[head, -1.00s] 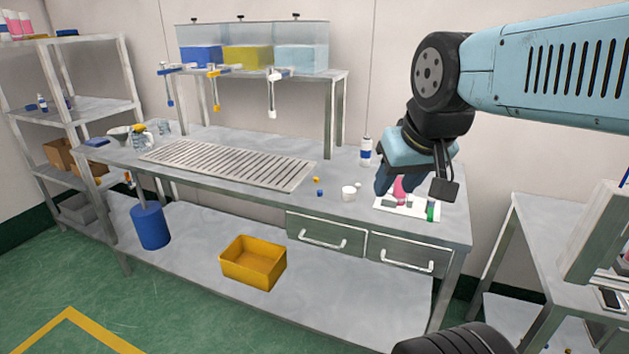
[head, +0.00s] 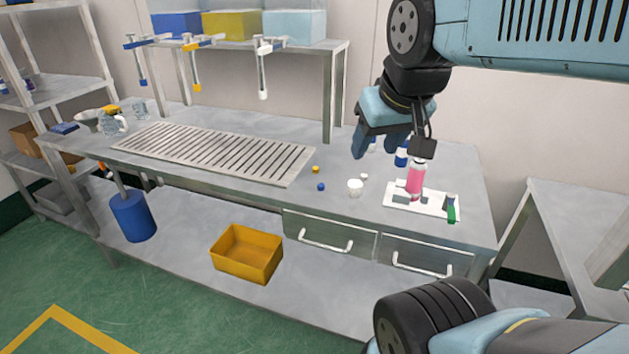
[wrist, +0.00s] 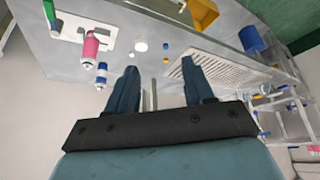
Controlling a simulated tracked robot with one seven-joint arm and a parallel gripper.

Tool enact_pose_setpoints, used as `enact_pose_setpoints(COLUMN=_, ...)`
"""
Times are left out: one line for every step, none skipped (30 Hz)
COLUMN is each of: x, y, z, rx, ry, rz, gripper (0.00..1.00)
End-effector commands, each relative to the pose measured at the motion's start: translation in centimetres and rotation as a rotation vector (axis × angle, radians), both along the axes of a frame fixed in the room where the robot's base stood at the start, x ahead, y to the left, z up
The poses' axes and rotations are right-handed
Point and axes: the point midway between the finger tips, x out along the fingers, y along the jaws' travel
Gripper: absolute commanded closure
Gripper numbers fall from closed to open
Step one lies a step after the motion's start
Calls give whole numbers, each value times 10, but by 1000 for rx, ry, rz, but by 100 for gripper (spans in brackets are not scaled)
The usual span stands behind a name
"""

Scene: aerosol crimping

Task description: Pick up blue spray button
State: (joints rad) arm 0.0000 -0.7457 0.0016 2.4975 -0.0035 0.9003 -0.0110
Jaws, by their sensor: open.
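The blue spray button (head: 321,187) is a small blue piece on the metal table, right of the slatted grate. It also shows in the wrist view as a small blue dot (wrist: 166,46), beyond the fingertips. My gripper (head: 369,148) is open and empty, above the rear of the table. It is up and to the right of the blue button and apart from it. In the wrist view my two fingers (wrist: 161,75) stand wide apart with nothing between them but the view of the table.
A yellow button (head: 316,169) lies just behind the blue one. A white cup (head: 355,187) stands to its right. A pink can (head: 415,181) stands in a white tray (head: 431,203) with a green item (head: 451,209). The slatted grate (head: 212,151) lies left. A yellow bin (head: 246,254) is below.

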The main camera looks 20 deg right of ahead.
Motion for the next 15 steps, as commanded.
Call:
enact_pose_setpoints(x=3, y=0, z=0, rx=-14, ry=6, rz=16, gripper=48)
enact_pose_setpoints(x=6, y=0, z=-1, rx=-29, ry=11, rz=33, gripper=48)
enact_pose_setpoints(x=10, y=3, z=-2, rx=-56, ry=20, rz=63, gripper=48)
enact_pose_setpoints(x=15, y=4, z=-2, rx=-82, ry=28, rz=95, gripper=48)
enact_pose_setpoints(x=20, y=4, z=-4, rx=-110, ry=39, rz=129, gripper=48)
enact_pose_setpoints(x=27, y=4, z=-5, rx=-153, ry=54, rz=183, gripper=48)
enact_pose_setpoints(x=33, y=4, z=-7, rx=-189, ry=67, rz=229, gripper=48)
enact_pose_setpoints(x=41, y=5, z=-8, rx=-225, ry=81, rz=280, gripper=48)
enact_pose_setpoints(x=50, y=5, z=-11, rx=-276, ry=101, rz=350, gripper=48)
enact_pose_setpoints(x=57, y=5, z=-13, rx=-313, ry=117, rz=405, gripper=48)
enact_pose_setpoints(x=65, y=5, z=-15, rx=-350, ry=132, rz=461, gripper=48)
enact_pose_setpoints(x=74, y=6, z=-18, rx=-397, ry=154, rz=537, gripper=48)
enact_pose_setpoints(x=81, y=6, z=-21, rx=-431, ry=170, rz=592, gripper=48)
enact_pose_setpoints(x=89, y=7, z=-24, rx=-464, ry=186, rz=651, gripper=48)
enact_pose_setpoints(x=99, y=9, z=-28, rx=-508, ry=206, rz=728, gripper=48)
